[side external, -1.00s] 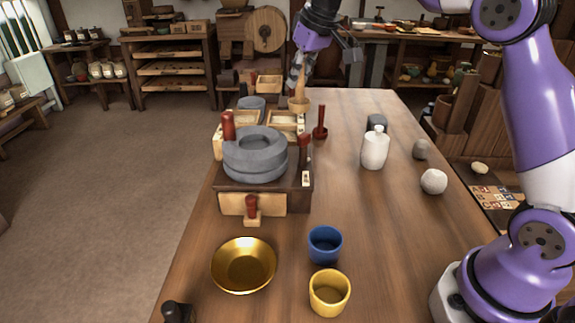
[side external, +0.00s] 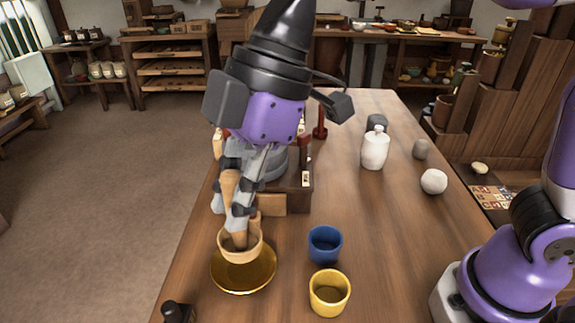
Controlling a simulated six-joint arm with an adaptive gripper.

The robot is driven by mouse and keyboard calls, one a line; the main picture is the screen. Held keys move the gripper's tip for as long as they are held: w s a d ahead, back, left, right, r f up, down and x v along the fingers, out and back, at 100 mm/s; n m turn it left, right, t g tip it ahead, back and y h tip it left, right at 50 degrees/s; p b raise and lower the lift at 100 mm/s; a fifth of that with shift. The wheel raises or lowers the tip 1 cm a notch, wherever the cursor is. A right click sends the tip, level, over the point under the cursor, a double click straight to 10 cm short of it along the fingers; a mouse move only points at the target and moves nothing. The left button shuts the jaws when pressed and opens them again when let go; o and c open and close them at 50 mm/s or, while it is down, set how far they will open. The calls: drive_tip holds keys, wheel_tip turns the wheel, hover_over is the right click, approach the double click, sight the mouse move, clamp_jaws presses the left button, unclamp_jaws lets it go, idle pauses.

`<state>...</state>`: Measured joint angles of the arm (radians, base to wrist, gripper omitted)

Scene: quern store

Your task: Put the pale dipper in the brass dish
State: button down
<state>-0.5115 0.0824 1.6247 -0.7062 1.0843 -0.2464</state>
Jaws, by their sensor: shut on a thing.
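My gripper (side external: 240,205) is shut on the handle of the pale dipper (side external: 240,248), a light wooden cup with an upright handle. The dipper's cup is in front of the far part of the brass dish (side external: 243,283), a shallow gold bowl at the table's left front. The cup appears over the dish; I cannot tell whether it touches the dish. My gripper and wrist hide most of the grey stone quern (side external: 272,165) behind.
A blue cup (side external: 325,244) and a yellow cup (side external: 329,292) stand right of the dish. A white bottle (side external: 375,148) and rounded stones (side external: 433,181) are farther right. A dark object (side external: 177,312) stands at the near left edge.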

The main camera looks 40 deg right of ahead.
sight(248, 254)
drive_tip(key=shift+n+g, duration=0.3)
drive_tip(key=shift+n, duration=0.4)
drive_tip(key=s+f, duration=0.1)
drive_tip(key=f, duration=0.2)
drive_tip(key=s+a+f, duration=0.1)
drive_tip(key=f, duration=0.1)
drive_tip(key=shift+s+f, duration=0.1)
drive_tip(key=shift+s, duration=0.25)
drive_tip(key=shift+w+d+f, duration=0.85)
drive_tip(key=shift+w+f, duration=0.85)
drive_tip(key=shift+f, duration=0.1)
drive_tip(key=shift+w+d+f, duration=0.8)
drive_tip(key=shift+w+f, duration=0.9)
drive_tip(key=shift+f, duration=0.15)
drive_tip(key=shift+w+d+f, duration=0.85)
drive_tip(key=shift+w+f, duration=0.85)
drive_tip(key=shift+f, duration=0.1)
drive_tip(key=c, duration=0.8)
unclamp_jaws()
drive_tip(key=shift+f, duration=0.1)
